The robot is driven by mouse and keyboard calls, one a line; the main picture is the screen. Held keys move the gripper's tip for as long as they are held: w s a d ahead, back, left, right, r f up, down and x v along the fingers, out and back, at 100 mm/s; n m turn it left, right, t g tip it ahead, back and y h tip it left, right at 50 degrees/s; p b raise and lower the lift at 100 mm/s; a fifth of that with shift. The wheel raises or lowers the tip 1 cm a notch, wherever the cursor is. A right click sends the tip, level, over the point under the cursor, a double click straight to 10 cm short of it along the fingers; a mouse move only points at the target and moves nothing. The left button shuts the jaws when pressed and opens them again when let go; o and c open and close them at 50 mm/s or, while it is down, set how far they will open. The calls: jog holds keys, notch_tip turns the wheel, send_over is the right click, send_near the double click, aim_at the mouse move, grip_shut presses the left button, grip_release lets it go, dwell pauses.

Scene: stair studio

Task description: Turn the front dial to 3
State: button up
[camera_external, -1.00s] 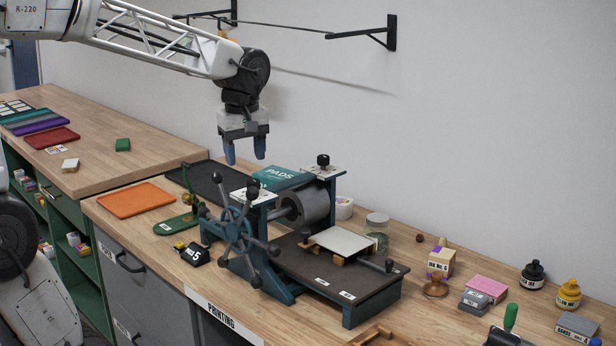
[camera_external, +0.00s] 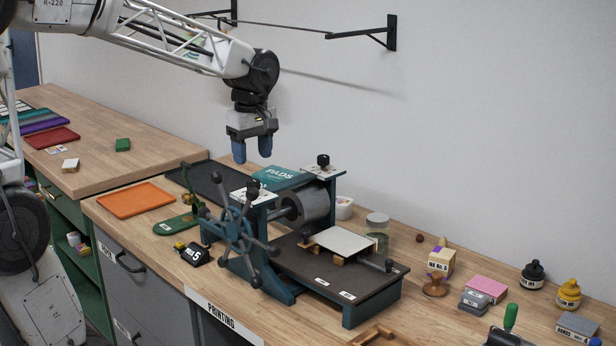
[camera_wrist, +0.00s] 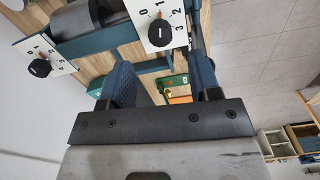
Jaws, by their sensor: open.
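The front dial is a black knob (camera_external: 252,188) on a white plate on top of the press's near post. A second, similar dial (camera_external: 323,160) tops the far post and shows at the left of the wrist view (camera_wrist: 40,68).
The press has a spoked handwheel (camera_external: 238,235), a dark roller (camera_external: 312,203) and a bed (camera_external: 340,278). A teal PADS box (camera_external: 280,176) stands behind. An orange tray (camera_external: 136,199) and green tool (camera_external: 180,222) are left; stamps and ink bottles (camera_external: 568,294) are right.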

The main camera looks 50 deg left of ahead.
aim_at(253, 180)
jog(key=shift+f, duration=3.2)
jog(key=c, duration=0.9)
